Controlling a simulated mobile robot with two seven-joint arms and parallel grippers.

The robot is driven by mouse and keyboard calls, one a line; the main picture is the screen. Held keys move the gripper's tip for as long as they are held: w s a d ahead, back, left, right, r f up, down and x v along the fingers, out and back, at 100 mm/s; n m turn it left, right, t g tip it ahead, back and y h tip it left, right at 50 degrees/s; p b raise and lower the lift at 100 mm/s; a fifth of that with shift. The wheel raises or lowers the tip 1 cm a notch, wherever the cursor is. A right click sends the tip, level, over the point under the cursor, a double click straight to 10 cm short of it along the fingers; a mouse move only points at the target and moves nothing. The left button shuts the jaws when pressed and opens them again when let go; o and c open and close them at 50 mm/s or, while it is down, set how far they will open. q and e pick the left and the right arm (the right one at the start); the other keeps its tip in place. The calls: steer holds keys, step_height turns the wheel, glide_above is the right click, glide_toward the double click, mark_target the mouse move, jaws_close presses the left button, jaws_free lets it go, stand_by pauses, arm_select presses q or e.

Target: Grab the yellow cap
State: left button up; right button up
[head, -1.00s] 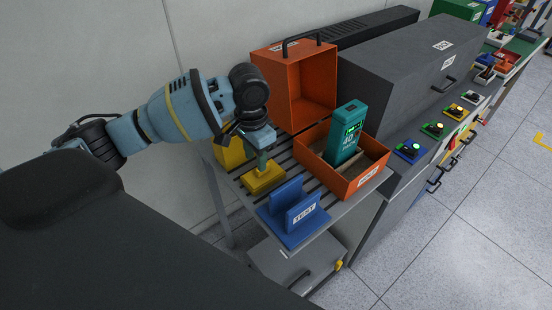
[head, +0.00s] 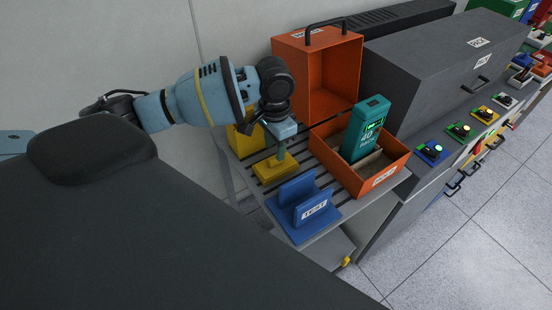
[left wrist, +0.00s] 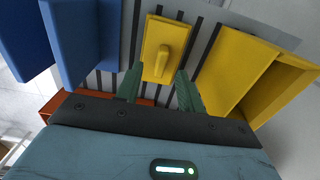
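The yellow cap (head: 268,172) lies flat on the slatted table. In the left wrist view the cap (left wrist: 152,34) shows its flat plate and raised ridge. My left gripper (head: 283,153) points down over it and partly hides it in the head view. In the left wrist view my left gripper (left wrist: 158,69) is open, one finger to each side of the ridge, with nothing held. I cannot tell whether the fingers touch the cap. My right gripper is in neither view.
A yellow open box (head: 243,143) stands close behind the cap. A blue stand (head: 298,200) is in front. An orange crate (head: 362,187) with a teal device (head: 366,128) is to the right.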

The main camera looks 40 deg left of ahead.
mark_target(276, 164)
arm_select(q)
steer(key=f, duration=0.4)
steer(key=shift+w, duration=0.2)
steer(key=shift+c, duration=0.2)
jaws_close()
